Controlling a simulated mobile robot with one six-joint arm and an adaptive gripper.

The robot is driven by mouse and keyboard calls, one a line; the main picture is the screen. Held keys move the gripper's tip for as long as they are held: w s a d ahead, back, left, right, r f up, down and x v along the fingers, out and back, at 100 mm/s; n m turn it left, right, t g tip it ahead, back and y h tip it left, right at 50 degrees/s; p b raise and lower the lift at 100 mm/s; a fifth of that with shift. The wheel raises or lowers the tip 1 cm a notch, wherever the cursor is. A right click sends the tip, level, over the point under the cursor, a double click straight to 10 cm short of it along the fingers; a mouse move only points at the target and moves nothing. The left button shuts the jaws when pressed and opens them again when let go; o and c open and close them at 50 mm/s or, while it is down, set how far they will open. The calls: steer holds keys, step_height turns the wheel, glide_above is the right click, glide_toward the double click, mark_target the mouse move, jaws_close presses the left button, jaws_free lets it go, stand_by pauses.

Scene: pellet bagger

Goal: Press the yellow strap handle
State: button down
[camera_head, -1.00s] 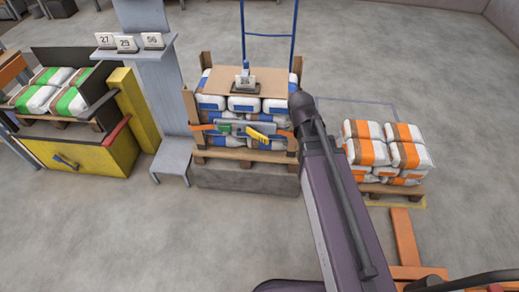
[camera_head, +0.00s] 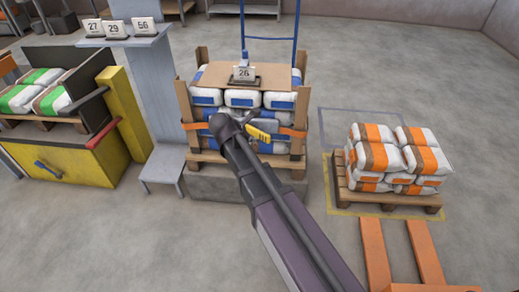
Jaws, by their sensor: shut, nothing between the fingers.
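The yellow strap handle (camera_head: 260,135) sits on the orange strap (camera_head: 294,132) across the front of the blue-and-white bag stack (camera_head: 242,97). The strap's grey buckle is mostly hidden behind my arm. My gripper (camera_head: 250,118) shows only as a small dark part past the wrist, just above and left of the handle. It is shut and empty. I cannot tell whether it touches the handle.
A cardboard sheet with a sign reading 26 (camera_head: 244,73) tops the stack. Wooden corner posts (camera_head: 300,112) flank it. A grey column (camera_head: 171,90) stands left; a pallet of orange-striped bags (camera_head: 397,160) stands right.

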steer(key=a+n, duration=0.1)
steer(key=a+f+n+b, duration=0.1)
steer(key=a+f+n+t+b, duration=0.1)
steer(key=a, duration=0.1)
steer(key=shift+w, duration=0.35)
steer(key=shift+f, duration=0.15)
steer(key=b, duration=0.7)
glide_toward(262, 140)
steer(key=shift+x, duration=3.35)
steer(key=shift+s+d, duration=0.1)
